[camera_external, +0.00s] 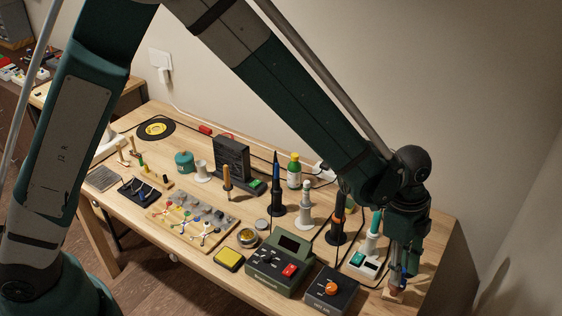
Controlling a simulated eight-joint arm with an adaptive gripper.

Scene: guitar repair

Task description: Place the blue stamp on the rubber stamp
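My gripper (400,281) points down at the right end of the workbench, low over its front right part. A small blue patch shows among its fingers; I cannot tell if this is the blue stamp or part of the gripper. Just below the fingertips is a small pale block (393,294) with a pinkish part on it, partly hidden by the gripper. I cannot tell if it is the rubber stamp, or if the fingers touch it. The view is too small to show the finger gap. No other thing can be clearly made out as either stamp.
Upright tools in stands, including a blue-tipped one (277,185), crowd the middle.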

